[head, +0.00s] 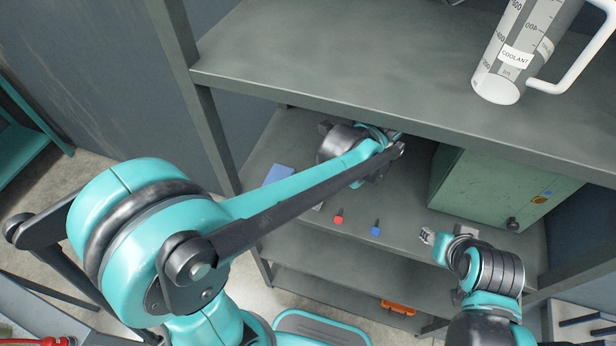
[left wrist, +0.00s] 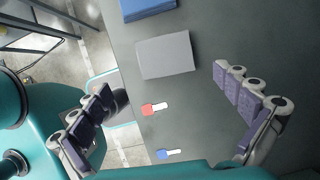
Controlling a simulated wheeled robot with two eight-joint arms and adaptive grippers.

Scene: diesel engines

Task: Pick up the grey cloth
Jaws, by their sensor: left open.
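The grey cloth (left wrist: 166,55) is a flat light-grey rectangle on the dark shelf in the left wrist view. It lies just beyond the fingertips of my left gripper (left wrist: 164,83), between the lines of the two fingers. That gripper is open and empty, its purple-padded fingers wide apart. In the head view my left arm crosses in front, hiding the left fingers and most of the cloth. My right gripper (head: 428,237) is at the shelf's front right, away from the cloth. Its finger opening is too small to judge.
A blue folded item (left wrist: 148,9) lies beyond the cloth. A small red-ended piece (left wrist: 152,108) and a blue-ended piece (left wrist: 165,154) lie nearer. A green metal box (head: 490,190) stands right. An upper shelf (head: 350,75) overhangs and carries a coolant jug (head: 515,55).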

